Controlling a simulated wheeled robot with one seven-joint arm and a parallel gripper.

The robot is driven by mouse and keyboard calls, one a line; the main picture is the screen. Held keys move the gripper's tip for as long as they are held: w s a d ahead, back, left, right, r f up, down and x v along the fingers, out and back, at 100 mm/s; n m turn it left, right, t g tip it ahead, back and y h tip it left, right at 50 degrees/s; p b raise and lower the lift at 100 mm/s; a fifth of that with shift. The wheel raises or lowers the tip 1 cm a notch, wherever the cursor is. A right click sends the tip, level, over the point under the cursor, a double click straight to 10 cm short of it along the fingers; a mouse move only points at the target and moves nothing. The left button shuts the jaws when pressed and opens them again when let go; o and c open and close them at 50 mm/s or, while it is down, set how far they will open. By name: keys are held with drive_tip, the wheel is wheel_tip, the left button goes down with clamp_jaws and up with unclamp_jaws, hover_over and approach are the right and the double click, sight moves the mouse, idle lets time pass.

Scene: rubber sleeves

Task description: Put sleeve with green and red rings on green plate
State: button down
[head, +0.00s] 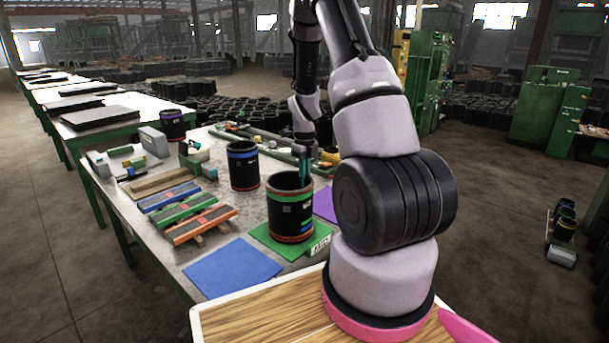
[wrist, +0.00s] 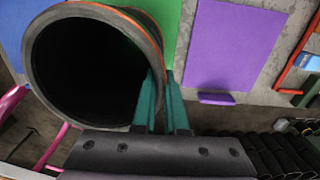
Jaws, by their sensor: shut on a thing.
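A black sleeve (head: 289,215) with a red-orange ring near its bottom and small coloured marks on its side is upright over the green plate (head: 262,234). Its bottom appears to meet the plate, but I cannot tell whether its full weight rests there. My gripper (head: 304,172) comes down from above and is shut on the sleeve's wall at the rim.
A blue plate (head: 232,268) lies at the front left and a purple plate (head: 325,204) to the right. A blue-ringed sleeve (head: 243,167) stands close behind the held one. Coloured blocks (head: 186,209) lie left; a purple-ringed sleeve (head: 172,126) stands farther back.

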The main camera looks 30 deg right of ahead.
drive_tip(key=c, duration=1)
unclamp_jaws()
drive_tip(key=shift+o, duration=0.2)
